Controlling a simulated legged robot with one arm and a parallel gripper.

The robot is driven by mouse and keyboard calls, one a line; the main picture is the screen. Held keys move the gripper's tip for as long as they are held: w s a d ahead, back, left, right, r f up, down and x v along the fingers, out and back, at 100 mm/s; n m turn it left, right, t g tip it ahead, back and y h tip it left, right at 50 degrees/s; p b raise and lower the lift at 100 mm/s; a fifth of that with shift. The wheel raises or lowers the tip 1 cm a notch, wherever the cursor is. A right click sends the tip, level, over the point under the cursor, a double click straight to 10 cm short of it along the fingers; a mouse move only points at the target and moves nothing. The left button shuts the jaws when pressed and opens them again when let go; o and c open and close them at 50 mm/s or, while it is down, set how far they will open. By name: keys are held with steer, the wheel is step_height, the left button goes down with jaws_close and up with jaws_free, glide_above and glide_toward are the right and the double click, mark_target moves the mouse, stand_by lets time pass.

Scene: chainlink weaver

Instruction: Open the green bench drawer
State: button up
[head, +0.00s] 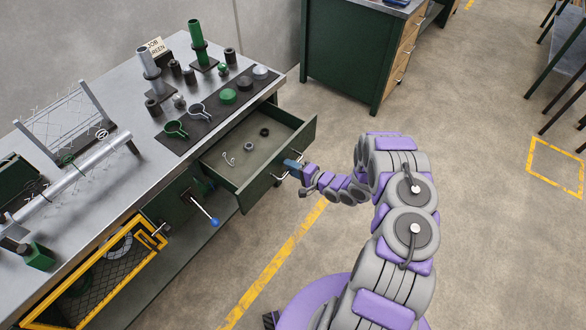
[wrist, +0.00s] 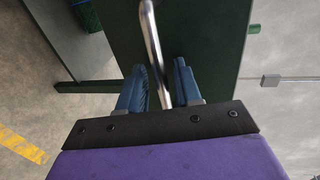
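The green bench drawer (head: 240,192) is pulled well out of the workbench in the head view, its interior visible. Inside lie a dark ring (head: 264,132), a grey ring (head: 248,146) and a small hook-like piece (head: 229,159). The drawer's front and metal bar handle (wrist: 153,40) show in the wrist view. My gripper (head: 291,168) is at the drawer front. In the wrist view, the blue fingers of my gripper (wrist: 163,85) stand on either side of the handle bar, apart, with a gap visible on the right side.
The workbench top (head: 125,95) holds green and grey clamps, posts and a long roller. A blue-tipped lever (head: 214,221) and yellow-framed mesh guard (head: 110,275) are left of the drawer. A green cabinet (head: 345,55) stands behind.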

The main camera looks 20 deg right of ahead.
steer(key=p+v, duration=0.2)
steer(key=v, duration=1.5)
steer(key=shift+s+d, duration=0.15)
